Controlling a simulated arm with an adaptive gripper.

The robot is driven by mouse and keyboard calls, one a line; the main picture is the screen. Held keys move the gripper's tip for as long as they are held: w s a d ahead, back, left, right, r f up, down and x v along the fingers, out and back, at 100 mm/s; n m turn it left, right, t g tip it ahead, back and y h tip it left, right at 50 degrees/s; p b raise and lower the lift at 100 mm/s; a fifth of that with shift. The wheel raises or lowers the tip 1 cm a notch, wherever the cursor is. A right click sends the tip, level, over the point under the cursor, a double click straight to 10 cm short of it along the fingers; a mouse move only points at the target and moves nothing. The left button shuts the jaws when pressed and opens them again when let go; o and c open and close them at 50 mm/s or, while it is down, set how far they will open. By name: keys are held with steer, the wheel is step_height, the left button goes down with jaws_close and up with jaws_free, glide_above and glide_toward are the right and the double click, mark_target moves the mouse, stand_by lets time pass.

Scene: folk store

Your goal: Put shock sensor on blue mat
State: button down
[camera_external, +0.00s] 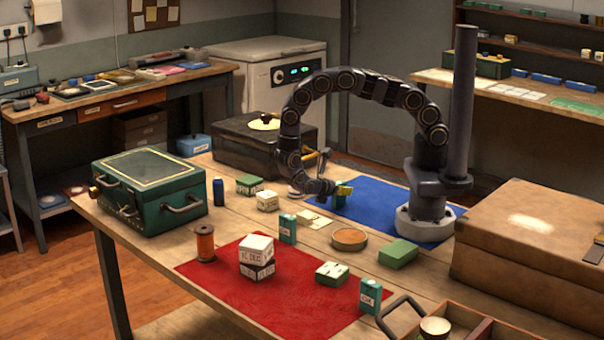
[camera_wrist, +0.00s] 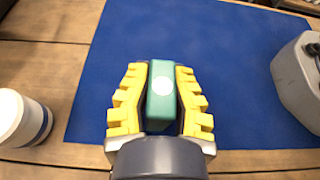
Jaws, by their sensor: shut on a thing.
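My gripper (camera_external: 341,191) has yellow ridged fingers and is shut on a small teal block (camera_wrist: 161,96). The block has a white round spot on its top end, and no readable label, so I cannot confirm that it is the shock sensor. The blue mat (camera_external: 382,196) lies under and around my gripper, near my arm's base. In the wrist view, the blue mat (camera_wrist: 230,50) fills most of the background, and my gripper (camera_wrist: 160,92) with the block is over its near part. I cannot tell whether the block touches the mat.
A red mat (camera_external: 217,272) at the front holds a white-and-black cube (camera_external: 257,256) and other small boxes. A green case (camera_external: 150,190), a black box (camera_external: 262,145) and a large brown case (camera_external: 530,240) flank the table. Small boxes and a round dish (camera_external: 349,239) stand between the mats.

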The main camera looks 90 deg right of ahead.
steer(key=c, duration=1.1)
jaws_free()
steer(key=shift+f, duration=0.1)
